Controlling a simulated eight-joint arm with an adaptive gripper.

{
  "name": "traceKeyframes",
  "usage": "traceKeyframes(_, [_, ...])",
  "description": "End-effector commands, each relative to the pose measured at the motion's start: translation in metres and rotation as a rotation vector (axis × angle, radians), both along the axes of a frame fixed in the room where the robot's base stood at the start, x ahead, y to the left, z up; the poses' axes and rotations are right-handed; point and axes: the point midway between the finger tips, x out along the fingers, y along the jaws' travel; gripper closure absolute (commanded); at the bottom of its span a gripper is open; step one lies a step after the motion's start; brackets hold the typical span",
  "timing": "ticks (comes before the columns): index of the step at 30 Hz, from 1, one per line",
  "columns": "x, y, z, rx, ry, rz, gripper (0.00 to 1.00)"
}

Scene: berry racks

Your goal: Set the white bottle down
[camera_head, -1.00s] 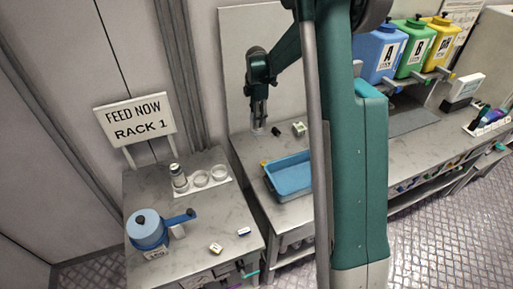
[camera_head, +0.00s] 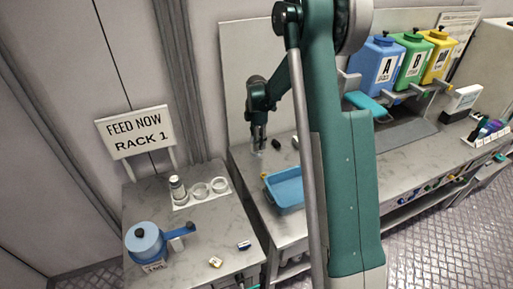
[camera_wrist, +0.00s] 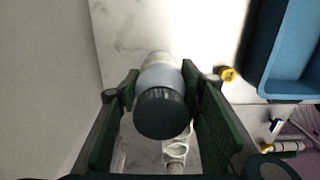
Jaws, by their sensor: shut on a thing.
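My gripper (camera_head: 258,136) is low over the left part of the back counter (camera_head: 243,160). It is shut on a pale bottle with a dark ribbed cap; in the wrist view the white bottle (camera_wrist: 160,74) sits upright between the two fingers of my gripper (camera_wrist: 160,100). In the head view only a small pale part of the bottle (camera_head: 256,151) shows below the fingers. I cannot tell whether its base touches the counter.
A blue tray (camera_head: 270,193) stands right of the gripper, near the counter's front edge. A small dark item (camera_head: 276,143) lies close by. A yellow-ended item (camera_wrist: 227,74) is near the tray. The left table holds another bottle (camera_head: 178,188) and a blue pot (camera_head: 145,240).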

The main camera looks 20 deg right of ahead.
Motion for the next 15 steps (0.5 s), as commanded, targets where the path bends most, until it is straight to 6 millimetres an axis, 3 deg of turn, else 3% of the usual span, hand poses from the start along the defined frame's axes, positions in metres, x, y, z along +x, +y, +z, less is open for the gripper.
traceKeyframes(8, [0.000,0.000,-0.002,0.000,0.000,0.000,0.81])
traceKeyframes(15, [0.000,0.000,-0.024,0.000,0.000,0.000,0.81])
